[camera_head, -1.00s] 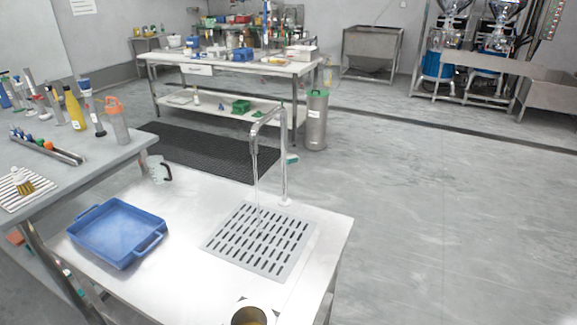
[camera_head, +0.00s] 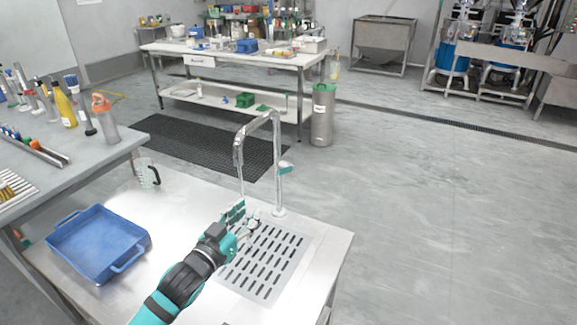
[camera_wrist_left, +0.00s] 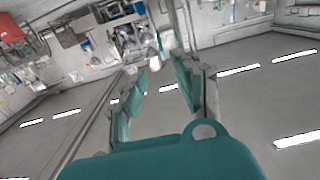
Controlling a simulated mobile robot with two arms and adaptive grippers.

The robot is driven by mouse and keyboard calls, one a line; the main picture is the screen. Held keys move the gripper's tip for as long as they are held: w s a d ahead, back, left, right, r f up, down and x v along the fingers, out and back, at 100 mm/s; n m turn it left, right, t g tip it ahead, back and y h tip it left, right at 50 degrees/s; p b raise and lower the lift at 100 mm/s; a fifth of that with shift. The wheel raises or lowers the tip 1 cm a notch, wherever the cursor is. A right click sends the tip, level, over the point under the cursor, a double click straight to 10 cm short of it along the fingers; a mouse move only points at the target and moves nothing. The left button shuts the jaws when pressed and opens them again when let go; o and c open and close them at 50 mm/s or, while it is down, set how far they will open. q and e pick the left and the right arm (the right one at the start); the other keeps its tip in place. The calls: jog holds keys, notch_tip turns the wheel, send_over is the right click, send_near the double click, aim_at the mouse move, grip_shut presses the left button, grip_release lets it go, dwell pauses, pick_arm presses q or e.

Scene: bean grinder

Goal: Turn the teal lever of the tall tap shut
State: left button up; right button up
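The tall chrome tap (camera_head: 277,170) stands upright at the back of the steel table, its spout bent over to the left. Its small teal lever (camera_head: 286,168) sticks out to the right of the upright pipe. A thin stream of water (camera_head: 241,182) seems to fall from the spout. My left gripper (camera_head: 242,212) is above the slotted drain plate, left of and below the lever, apart from it. In the left wrist view its two teal fingers (camera_wrist_left: 160,82) are spread with nothing clear between them. Pale pipes show beyond the fingertips. My right gripper is out of view.
The slotted drain plate (camera_head: 290,252) lies in front of the tap. A blue tray (camera_head: 80,262) and a clear jug (camera_head: 147,173) are on the left of the table. A steel cylinder with a green top (camera_head: 322,118) stands on the floor behind. Floor right of the tap is free.

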pick_arm(q)
jog(key=w, duration=0.1)
send_near(281, 172)
jog(key=w, duration=0.1)
jog(key=x, duration=0.9)
jog(key=shift+f, duration=0.3)
jog(key=shift+w+d, duration=0.1)
jog(key=shift+w, duration=0.15)
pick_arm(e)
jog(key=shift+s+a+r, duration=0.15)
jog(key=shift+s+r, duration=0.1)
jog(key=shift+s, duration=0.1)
pick_arm(q)
jog(key=shift+c, duration=0.4)
grip_shut()
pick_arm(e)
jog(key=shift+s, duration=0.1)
